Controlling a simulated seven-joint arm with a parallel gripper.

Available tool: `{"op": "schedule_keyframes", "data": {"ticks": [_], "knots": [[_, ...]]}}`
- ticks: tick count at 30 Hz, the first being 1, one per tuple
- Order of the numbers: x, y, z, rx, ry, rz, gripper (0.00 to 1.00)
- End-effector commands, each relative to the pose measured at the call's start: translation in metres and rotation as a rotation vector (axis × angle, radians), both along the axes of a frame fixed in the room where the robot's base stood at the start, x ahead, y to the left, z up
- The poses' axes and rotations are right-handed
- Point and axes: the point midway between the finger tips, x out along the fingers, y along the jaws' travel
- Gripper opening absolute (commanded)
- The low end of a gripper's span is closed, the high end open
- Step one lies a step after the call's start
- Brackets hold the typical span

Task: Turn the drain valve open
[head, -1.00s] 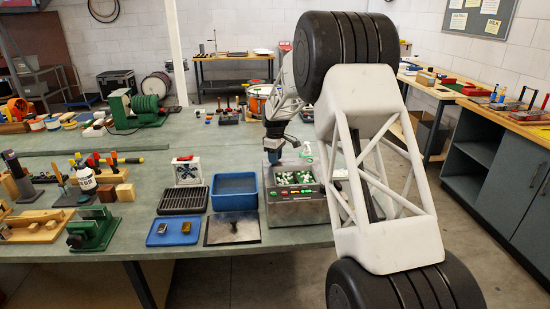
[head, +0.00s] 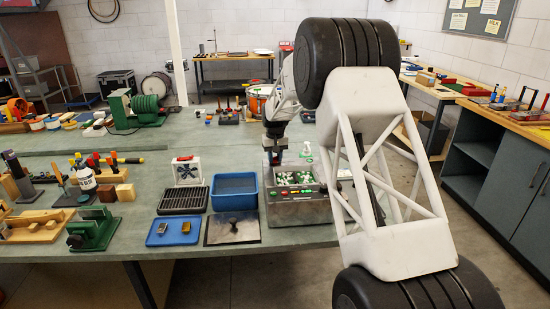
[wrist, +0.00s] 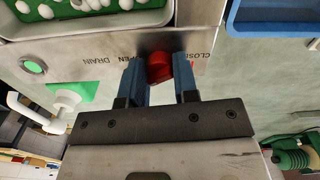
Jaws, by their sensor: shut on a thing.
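The drain valve shows in the wrist view as a small red knob (wrist: 159,68) on the side of a grey metal tank (wrist: 205,20). The words DRAIN, OPEN and CLOSE are printed beside it, partly covered by my fingers. My gripper (wrist: 160,82) has its two blue fingers on either side of the knob and is shut on it. In the head view my gripper (head: 276,157) points down at the back of the tank (head: 300,210), and the knob is hidden there. The tank's green inside holds many white pieces.
A blue bin (head: 235,203) stands just left of the tank, with a black slatted rack (head: 183,200) beside it. A blue tray (head: 174,232) and a dark plate (head: 232,228) lie in front. A white pipe-like part (wrist: 30,112) is near my left finger in the wrist view.

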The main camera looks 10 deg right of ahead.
Motion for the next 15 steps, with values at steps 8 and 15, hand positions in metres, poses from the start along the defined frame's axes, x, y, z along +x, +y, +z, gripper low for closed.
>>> {"op": "schedule_keyframes", "data": {"ticks": [8, 15], "knots": [[0.0002, 0.0001, 0.0005, 0.0, -0.001, -0.253, 0.04], [0.0004, 0.0, 0.0013, 0.0, -0.002, -0.418, 0.04]]}}
